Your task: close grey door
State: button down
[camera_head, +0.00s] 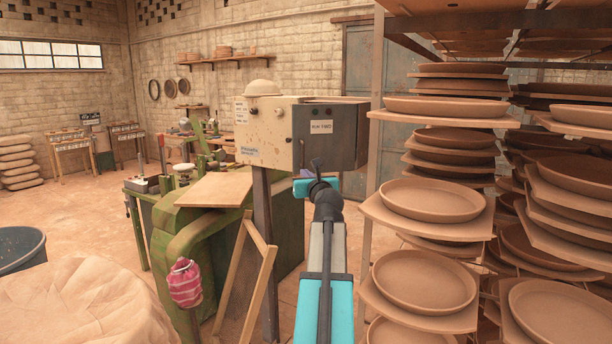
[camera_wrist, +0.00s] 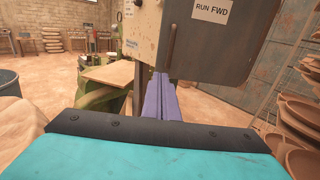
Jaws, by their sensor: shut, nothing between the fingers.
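The dark grey door (camera_head: 331,136) is a panel with a white label at the right side of a cream control box on a post. It also shows in the wrist view (camera_wrist: 207,42), where the label reads "RUN FWD". It meets the cream box (camera_head: 265,128) at an angle; I cannot tell how far it stands open. My gripper (camera_wrist: 161,76) is shut and empty, its purple fingers together and pointing at the door's lower left edge. I cannot tell whether they touch it.
A rack of clay plates (camera_head: 430,200) stands close on the right. A green machine (camera_head: 185,225) with a wooden board (camera_head: 215,189) and a pink cloth bag (camera_head: 185,283) is at the left. A large blue-grey door (camera_head: 390,160) is in the back wall.

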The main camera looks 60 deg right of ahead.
aim_at(296, 163)
jog(key=shift+p+x, duration=1.3)
jog(key=shift+x, duration=4.9)
jog(key=shift+w, duration=0.1)
